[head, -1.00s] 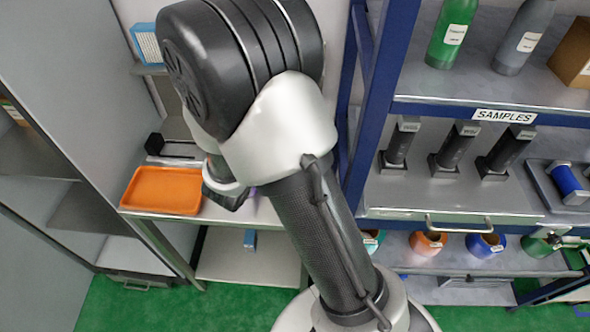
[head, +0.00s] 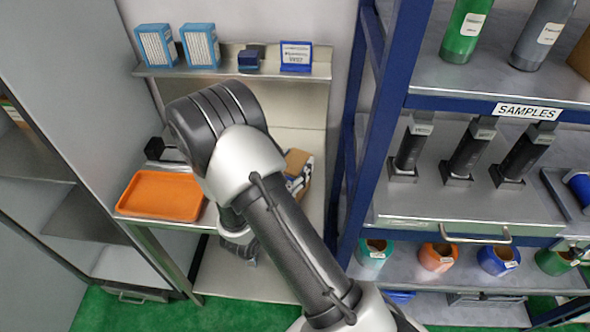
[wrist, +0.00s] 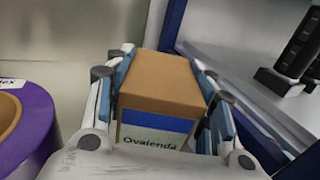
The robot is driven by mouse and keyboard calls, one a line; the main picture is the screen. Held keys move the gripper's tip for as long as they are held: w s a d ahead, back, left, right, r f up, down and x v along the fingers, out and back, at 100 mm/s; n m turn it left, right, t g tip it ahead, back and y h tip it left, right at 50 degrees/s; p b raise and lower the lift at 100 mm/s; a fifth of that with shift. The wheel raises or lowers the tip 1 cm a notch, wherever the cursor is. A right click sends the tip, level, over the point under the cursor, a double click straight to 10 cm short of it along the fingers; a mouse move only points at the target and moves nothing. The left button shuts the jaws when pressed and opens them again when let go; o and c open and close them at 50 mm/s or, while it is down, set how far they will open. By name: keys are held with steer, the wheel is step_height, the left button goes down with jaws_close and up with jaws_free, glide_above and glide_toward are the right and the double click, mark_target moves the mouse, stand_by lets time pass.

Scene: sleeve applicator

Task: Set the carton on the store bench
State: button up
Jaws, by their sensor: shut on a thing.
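The carton (wrist: 163,85) is a brown box with a blue and white label reading "Ovalenda". My gripper (wrist: 165,72) is shut on it, with one finger along each side. In the head view the carton (head: 297,161) shows its brown top just right of my arm, at the right part of a metal bench (head: 185,227). No sign names this bench. My arm hides part of the bench top, and I cannot tell whether the carton touches it.
An orange tray (head: 162,194) lies on the bench's left part. A shelf (head: 225,71) above holds several blue boxes. A blue-framed rack (head: 372,120) with bottles and sample holders stands at right. A purple roll (wrist: 35,115) is left of the carton in the wrist view.

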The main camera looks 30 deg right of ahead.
steer(key=shift+f, duration=0.45)
steer(key=shift+f, duration=0.15)
steer(key=o, duration=1.3)
steer(key=shift+o, duration=0.2)
